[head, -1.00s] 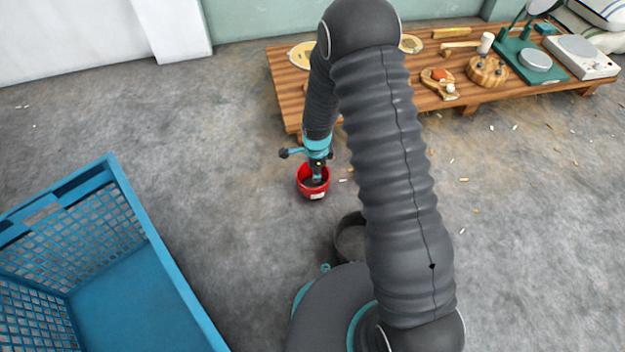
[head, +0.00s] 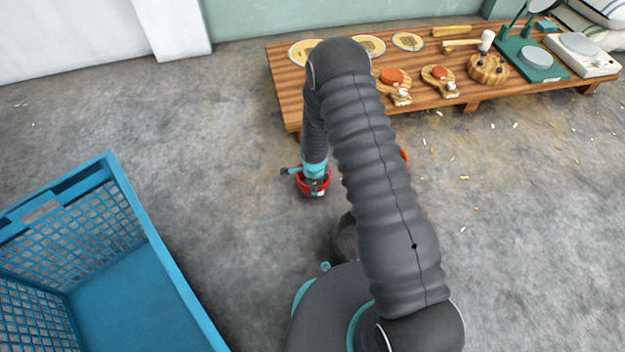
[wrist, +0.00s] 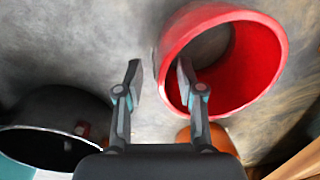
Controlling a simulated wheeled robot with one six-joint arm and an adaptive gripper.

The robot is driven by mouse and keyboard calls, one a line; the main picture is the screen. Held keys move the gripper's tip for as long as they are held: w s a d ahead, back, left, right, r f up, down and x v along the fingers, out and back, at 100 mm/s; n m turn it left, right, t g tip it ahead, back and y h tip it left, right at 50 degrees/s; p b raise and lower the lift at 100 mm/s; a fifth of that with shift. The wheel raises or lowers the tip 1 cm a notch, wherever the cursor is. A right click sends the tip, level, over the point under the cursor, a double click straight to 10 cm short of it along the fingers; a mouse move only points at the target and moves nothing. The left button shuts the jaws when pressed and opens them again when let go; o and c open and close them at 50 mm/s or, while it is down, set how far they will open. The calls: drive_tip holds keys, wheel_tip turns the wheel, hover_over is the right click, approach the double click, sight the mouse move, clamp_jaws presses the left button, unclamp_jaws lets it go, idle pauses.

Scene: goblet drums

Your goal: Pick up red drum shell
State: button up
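The red drum shell (head: 316,190) stands on the concrete floor below my gripper (head: 313,179), partly covered by it in the head view. In the wrist view the red shell (wrist: 262,75) is a hollow ring with its open end toward the camera. My gripper (wrist: 158,68) is open there. Its right finger is inside the shell's opening and its left finger is outside, with the near wall between them. The fingers do not look closed on the wall.
A dark hollow shell (head: 344,240) stands beside my base, partly behind my arm. An orange thing (head: 404,156) is mostly hidden by my arm. A blue crate (head: 165,262) stands at left. A low wooden table (head: 290,103) with craft items is at the back.

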drive_tip(key=f, duration=0.4)
drive_tip(key=shift+w, duration=0.3)
clamp_jaws()
